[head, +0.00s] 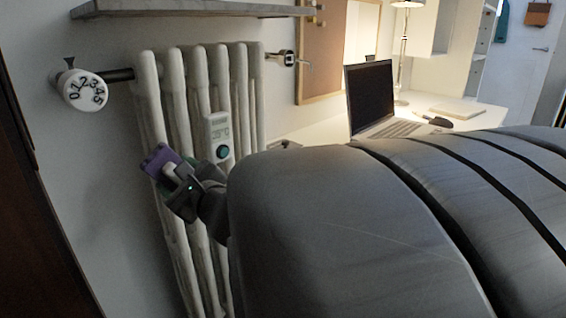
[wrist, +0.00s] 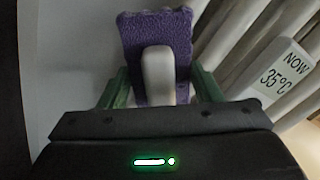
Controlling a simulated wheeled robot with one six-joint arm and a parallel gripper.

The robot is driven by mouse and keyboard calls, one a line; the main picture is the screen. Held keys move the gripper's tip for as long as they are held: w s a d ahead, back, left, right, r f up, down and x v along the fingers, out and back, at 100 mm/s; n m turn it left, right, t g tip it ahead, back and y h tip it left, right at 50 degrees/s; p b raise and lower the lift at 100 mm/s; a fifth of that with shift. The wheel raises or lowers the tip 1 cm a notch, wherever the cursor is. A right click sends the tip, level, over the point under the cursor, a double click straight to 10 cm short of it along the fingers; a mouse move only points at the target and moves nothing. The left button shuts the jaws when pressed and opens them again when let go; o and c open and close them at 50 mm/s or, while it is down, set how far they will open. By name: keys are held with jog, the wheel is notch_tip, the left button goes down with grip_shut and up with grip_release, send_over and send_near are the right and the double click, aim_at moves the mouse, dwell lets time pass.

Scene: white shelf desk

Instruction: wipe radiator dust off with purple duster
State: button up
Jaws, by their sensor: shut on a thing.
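The white column radiator (head: 201,75) stands against the wall at the left in the head view. Its columns also show at the upper right of the wrist view (wrist: 225,45). The purple duster (head: 158,159) has a flat purple pad and a pale handle, and the wrist view shows it upright between the fingers (wrist: 156,28). My gripper (head: 178,182) is shut on the duster's handle. The duster is at the left front columns of the radiator; I cannot tell whether the pad touches them. I cannot make out dust. My arm hides the radiator's lower right.
A white thermostat display (head: 217,136) is on the radiator front, right of my gripper. A numbered valve knob (head: 82,90) sticks out at the left. A shelf (head: 190,10) hangs above. A desk with a laptop (head: 371,98) stands to the right.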

jog(key=shift+f+b, duration=0.85)
jog(key=shift+f, duration=1.4)
